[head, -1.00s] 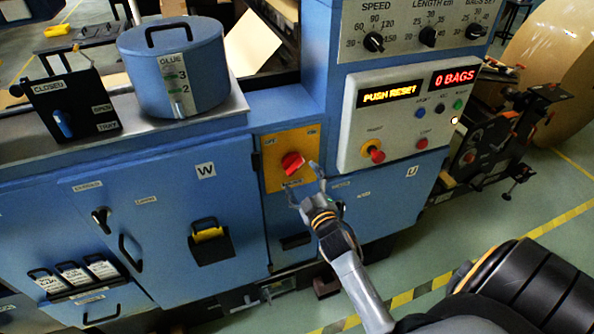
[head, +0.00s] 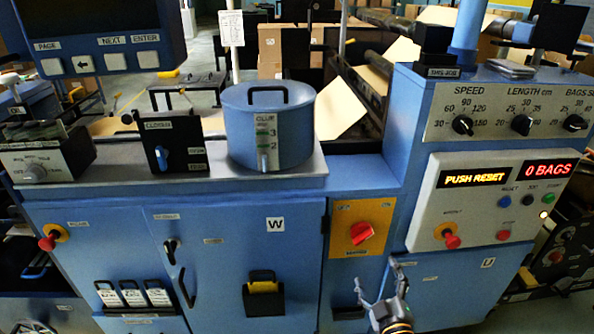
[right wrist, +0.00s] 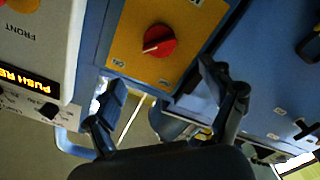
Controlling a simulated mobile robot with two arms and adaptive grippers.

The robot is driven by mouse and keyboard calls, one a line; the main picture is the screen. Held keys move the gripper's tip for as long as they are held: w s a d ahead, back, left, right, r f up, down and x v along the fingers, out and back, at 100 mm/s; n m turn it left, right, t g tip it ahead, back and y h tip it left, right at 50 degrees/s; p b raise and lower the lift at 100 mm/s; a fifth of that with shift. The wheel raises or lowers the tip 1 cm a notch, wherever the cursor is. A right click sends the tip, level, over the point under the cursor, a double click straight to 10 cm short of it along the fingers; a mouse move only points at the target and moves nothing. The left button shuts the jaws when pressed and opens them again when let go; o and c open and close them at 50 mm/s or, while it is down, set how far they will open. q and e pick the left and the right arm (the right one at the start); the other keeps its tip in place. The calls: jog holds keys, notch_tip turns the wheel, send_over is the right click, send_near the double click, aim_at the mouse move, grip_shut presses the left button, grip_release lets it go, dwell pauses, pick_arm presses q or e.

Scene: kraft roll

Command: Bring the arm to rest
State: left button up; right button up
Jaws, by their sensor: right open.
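My right gripper (head: 381,290) is open and empty in the head view, low in front of the blue machine. It is below the red rotary switch (head: 361,232) on its yellow plate (head: 345,248) and does not touch it. In the right wrist view the open fingers (right wrist: 168,108) show with the red switch (right wrist: 158,41) beyond them, apart from it. My left gripper is in neither view.
The control panel (head: 480,215) reads PUSH RESET and 0 BAGS, with a red knob (head: 447,236) near my right gripper. A blue glue pot (head: 268,128) stands on the machine top. Cabinet doors (head: 225,260) with handles face me.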

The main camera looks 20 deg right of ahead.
jog(key=s+a+f+m+g+y+b, duration=0.1)
jog(key=s+a+f+g, duration=0.25)
jog(key=f, duration=0.85)
jog(key=s+a+f+g+y+b, duration=0.2)
jog(key=s+a+f, duration=0.15)
jog(key=f, duration=0.75)
jog(key=s+a+f+m+g+y+b, duration=0.15)
jog(key=s+f, duration=0.25)
jog(key=f, duration=0.8)
jog(key=s+a+f+g+b, duration=0.1)
jog(key=s+f+g, duration=0.3)
jog(key=s+f, duration=0.6)
jog(key=s+a+f+m+g+b, duration=0.1)
jog(key=s+f+g, duration=0.4)
jog(key=s+f, duration=0.5)
jog(key=s+b, duration=0.1)
jog(key=s, duration=0.8)
jog(key=shift+s+a+f, duration=0.25)
jog(key=shift+a+f, duration=0.1)
jog(key=shift+f, duration=0.05)
